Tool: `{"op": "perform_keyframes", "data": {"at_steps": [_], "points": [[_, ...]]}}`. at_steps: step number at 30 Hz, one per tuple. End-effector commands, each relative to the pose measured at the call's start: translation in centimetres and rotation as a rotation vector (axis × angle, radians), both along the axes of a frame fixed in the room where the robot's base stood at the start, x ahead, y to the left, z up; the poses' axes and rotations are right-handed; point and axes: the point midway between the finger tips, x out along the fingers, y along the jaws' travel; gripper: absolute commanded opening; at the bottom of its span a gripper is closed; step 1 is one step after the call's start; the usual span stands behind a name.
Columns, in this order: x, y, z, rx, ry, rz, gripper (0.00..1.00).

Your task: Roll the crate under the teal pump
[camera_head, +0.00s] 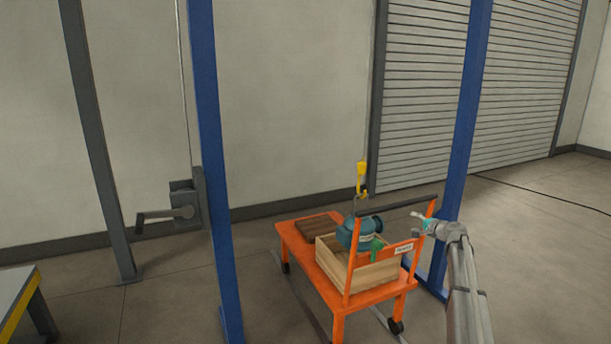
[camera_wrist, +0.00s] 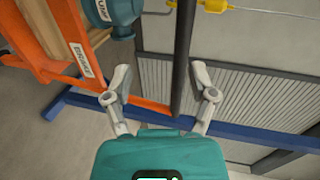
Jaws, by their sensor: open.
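The wooden crate (camera_head: 372,274) sits on an orange cart (camera_head: 318,278) with wheels. The teal pump (camera_head: 362,234) hangs from a yellow hook (camera_head: 362,176) and overlaps the crate's opening in the head view; its exact height over the crate is unclear. The cart has a dark handle bar (camera_head: 398,205). My gripper (camera_head: 419,220) is open near the bar's right end. In the wrist view its fingers (camera_wrist: 160,72) lie on either side of the dark bar (camera_wrist: 182,55), with no clear contact. The pump (camera_wrist: 112,12) and crate edge (camera_wrist: 40,35) also show there.
A brown slatted board (camera_head: 316,226) lies on the cart's far end. Blue posts (camera_head: 212,170) (camera_head: 467,120) stand left and right of the cart. A hand winch (camera_head: 185,212) is on the left. Floor is clear at the right.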

Motion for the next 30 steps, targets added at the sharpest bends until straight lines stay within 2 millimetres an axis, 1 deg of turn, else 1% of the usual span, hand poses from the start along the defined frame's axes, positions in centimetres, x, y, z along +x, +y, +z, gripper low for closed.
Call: {"op": "perform_keyframes", "data": {"at_steps": [1,4,8,11,14,15,17,18,20,21,23,24,26,27,29,30], "points": [[-0.7,0.9,0.1,-0.013,0.006,0.013,0.73],[-1.6,2.2,-0.1,-0.043,0.021,0.040,0.73],[-3.4,4.6,-0.4,-0.094,0.047,0.086,0.73],[-5.1,6.8,-0.7,-0.143,0.071,0.131,0.73],[-7.4,9.2,-1.2,-0.206,0.104,0.185,0.73],[-8.7,10.6,-1.3,-0.238,0.121,0.215,0.73],[-10.9,12.6,-1.7,-0.293,0.151,0.263,0.73],[-12.6,14.0,-1.9,-0.333,0.174,0.300,0.73],[-15.2,16.0,-2.4,-0.397,0.209,0.355,0.73],[-17.0,17.3,-2.7,-0.440,0.234,0.392,0.73],[-19.8,18.9,-3.1,-0.504,0.273,0.446,0.73],[-21.7,20.0,-3.3,-0.546,0.299,0.482,0.73],[-24.6,21.3,-3.6,-0.612,0.340,0.536,0.73],[-26.6,22.2,-3.8,-0.656,0.369,0.572,0.73],[-29.7,23.1,-4.0,-0.721,0.414,0.624,0.73],[-31.8,23.7,-4.1,-0.766,0.445,0.658,0.73]]}}
